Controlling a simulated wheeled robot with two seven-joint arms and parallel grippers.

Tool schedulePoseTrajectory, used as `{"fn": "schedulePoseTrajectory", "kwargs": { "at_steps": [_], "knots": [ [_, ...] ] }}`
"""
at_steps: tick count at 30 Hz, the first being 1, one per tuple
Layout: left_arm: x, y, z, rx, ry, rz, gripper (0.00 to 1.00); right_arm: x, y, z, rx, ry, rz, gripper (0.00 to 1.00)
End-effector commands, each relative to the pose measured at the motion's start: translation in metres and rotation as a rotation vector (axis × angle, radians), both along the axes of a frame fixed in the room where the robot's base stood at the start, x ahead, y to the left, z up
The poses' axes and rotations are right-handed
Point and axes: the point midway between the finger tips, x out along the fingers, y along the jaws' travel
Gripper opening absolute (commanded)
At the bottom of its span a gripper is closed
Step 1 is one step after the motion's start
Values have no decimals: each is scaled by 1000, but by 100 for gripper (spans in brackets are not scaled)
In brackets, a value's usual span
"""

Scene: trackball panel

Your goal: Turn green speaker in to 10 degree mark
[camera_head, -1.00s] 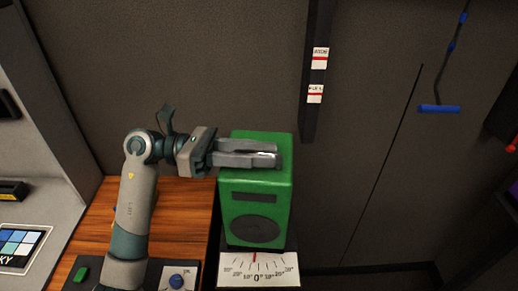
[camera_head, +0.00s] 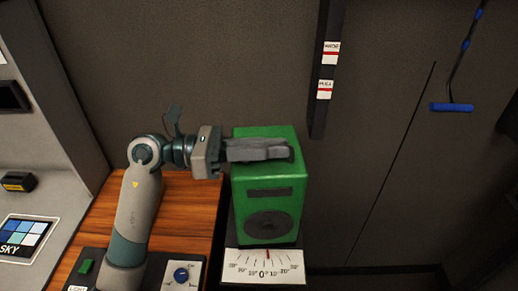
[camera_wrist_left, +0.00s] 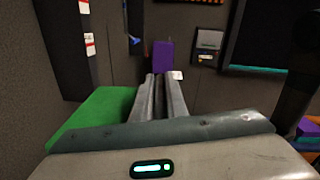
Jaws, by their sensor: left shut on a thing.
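The green speaker (camera_head: 268,205) stands upright on a base with a white degree scale (camera_head: 264,270). Its red pointer (camera_head: 268,253) sits slightly right of the 0 line, toward the right-hand 10; the exact reading is too small to tell. My left gripper (camera_head: 289,151) reaches in from the left across the speaker's upper part and is shut on it. In the left wrist view my fingers (camera_wrist_left: 158,80) lie close together with the green speaker (camera_wrist_left: 92,115) beside them on the left; the contact itself is hidden. My right gripper is not in view.
A wooden surface (camera_head: 185,210) and a panel with a blue trackball (camera_head: 181,275) and a green button (camera_head: 86,266) lie left of the speaker. A grey wall is behind, with a dark labelled post (camera_head: 329,65) and a hanging blue handle (camera_head: 451,107). Space right of the speaker looks free.

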Motion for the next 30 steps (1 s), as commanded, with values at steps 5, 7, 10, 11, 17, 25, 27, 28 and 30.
{"fn": "schedulePoseTrajectory", "kwargs": {
  "at_steps": [5,7,10,11,17,25,27,28,30],
  "knots": [
    [0,-2,0,1,1,73,0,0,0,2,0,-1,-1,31],
    [0,-3,0,0,0,90,0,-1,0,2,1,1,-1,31],
    [0,-3,0,-3,0,97,0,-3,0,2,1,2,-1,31],
    [0,-3,1,-3,0,97,0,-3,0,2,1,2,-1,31],
    [0,-3,1,-4,0,97,15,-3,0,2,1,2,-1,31],
    [0,-3,1,-3,0,96,29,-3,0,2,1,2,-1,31],
    [0,-3,1,-3,-1,96,29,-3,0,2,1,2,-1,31],
    [0,-3,1,-3,-1,96,29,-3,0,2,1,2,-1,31],
    [0,-3,1,-3,-1,96,29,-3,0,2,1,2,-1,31]
  ]
}}
